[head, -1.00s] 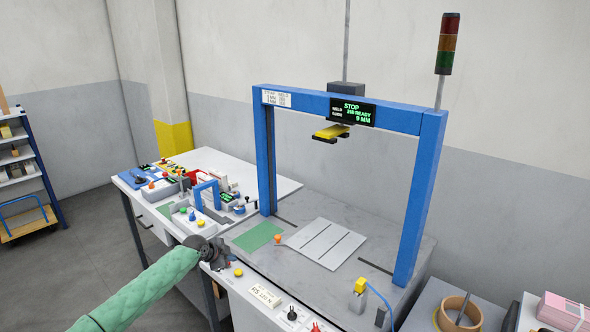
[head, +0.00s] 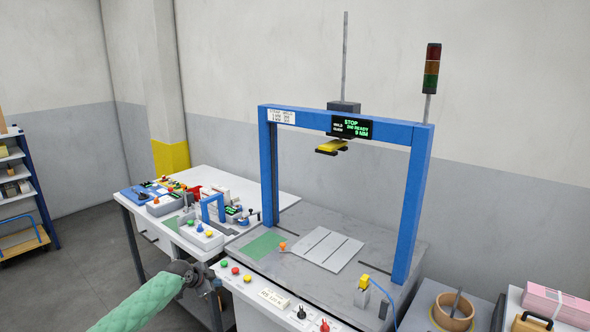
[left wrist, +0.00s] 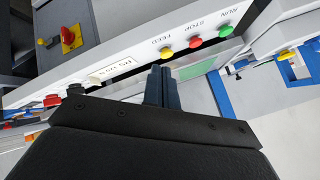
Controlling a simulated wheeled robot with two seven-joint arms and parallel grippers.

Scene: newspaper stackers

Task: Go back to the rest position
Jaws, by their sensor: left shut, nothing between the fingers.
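My left arm, in a green sleeve, comes in from the bottom left in the head view. My left gripper (head: 215,290) is low, in front of the front panel of the press table. In the left wrist view its fingers (left wrist: 161,85) are together with nothing between them. They point toward the panel with green, red and yellow buttons marked RUN, STOP and FEED (left wrist: 196,42). I cannot tell from the pictures how large the gap to the panel is. My right gripper is not in view.
A blue gantry (head: 417,200) stands on the grey press table (head: 330,215), its display reading STOP. A white bench (head: 265,188) with small devices adjoins at left. A bin (head: 455,305) and a pink stack (head: 555,302) are at the right. Open floor (head: 80,265) lies at left.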

